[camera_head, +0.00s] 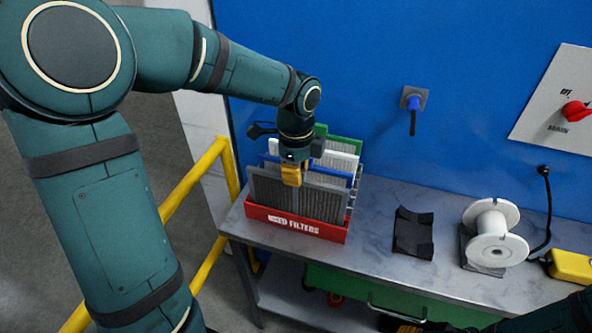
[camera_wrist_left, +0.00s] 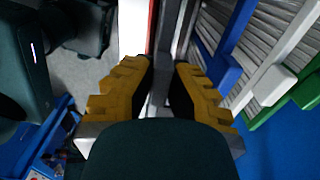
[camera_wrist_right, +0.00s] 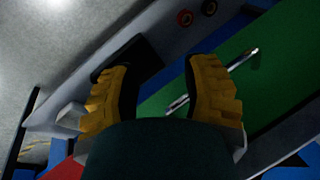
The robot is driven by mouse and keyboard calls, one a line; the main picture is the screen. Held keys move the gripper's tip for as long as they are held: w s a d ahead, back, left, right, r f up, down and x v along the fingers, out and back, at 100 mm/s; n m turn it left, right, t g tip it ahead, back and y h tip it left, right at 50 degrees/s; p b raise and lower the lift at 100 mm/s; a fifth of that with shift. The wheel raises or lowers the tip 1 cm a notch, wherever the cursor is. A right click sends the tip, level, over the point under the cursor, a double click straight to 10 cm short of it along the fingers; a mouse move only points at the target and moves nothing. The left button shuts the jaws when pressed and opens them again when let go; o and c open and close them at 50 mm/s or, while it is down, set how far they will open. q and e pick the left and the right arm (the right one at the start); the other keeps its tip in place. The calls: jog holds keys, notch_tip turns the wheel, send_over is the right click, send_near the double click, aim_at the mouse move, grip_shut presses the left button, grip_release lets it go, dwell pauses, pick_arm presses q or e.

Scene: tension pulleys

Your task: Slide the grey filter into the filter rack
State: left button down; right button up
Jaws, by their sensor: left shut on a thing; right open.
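The grey filter (camera_head: 320,200) stands upright in the front of the red filter rack (camera_head: 295,224), its pleated face toward me. Its bottom edge is hidden behind the rack's front wall, so I cannot tell how deep it sits. My left gripper (camera_head: 291,174) is shut on the middle of the filter's top edge. In the left wrist view, the grey frame (camera_wrist_left: 161,75) runs between the two yellow fingers. Blue (camera_head: 335,174), white (camera_head: 343,160) and green-framed (camera_head: 345,144) filters stand behind it. My right gripper (camera_wrist_right: 160,90) is open and empty near the green drawer front.
The rack stands at the left end of the grey workbench (camera_head: 385,195). To its right are a black holder (camera_head: 413,233), a white spool (camera_head: 493,235) and a yellow device (camera_head: 571,265). A green drawer (camera_head: 345,290) with a metal handle is below. A yellow railing (camera_head: 195,175) stands left.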

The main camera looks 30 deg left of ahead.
pick_arm(q)
jog(key=shift+f+b, duration=0.45)
jog(key=shift+f, duration=0.5)
jog(key=c, duration=1)
grip_release()
notch_tip(320, 180, up, 12)
